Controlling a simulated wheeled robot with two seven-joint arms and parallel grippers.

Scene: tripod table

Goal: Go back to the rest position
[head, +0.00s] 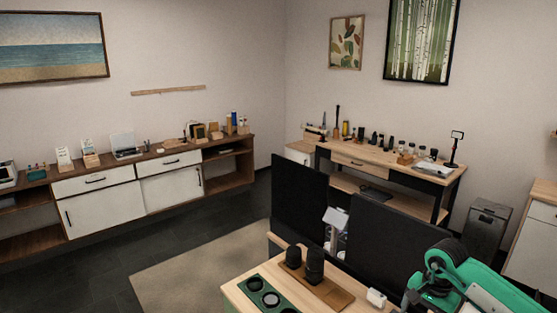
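Neither of my grippers shows in the head view, and no fingertips are visible. A green and black robot link, with no fingers showing on it, rises at the bottom right. Below me is a light wood table (236,285), its near part cut off by the bottom edge. On it a green tray (247,283) holds black round pieces. A brown wooden board (322,287) bears two dark cylindrical objects (314,262). A small white object (376,298) lies right of the board.
Two dark panels (299,205) stand behind the table. A beige rug (190,272) lies on the dark floor. A low cabinet (105,200) runs along the left wall. A workbench (380,163) with bottles and tools stands at the back right. Floor left of the rug is clear.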

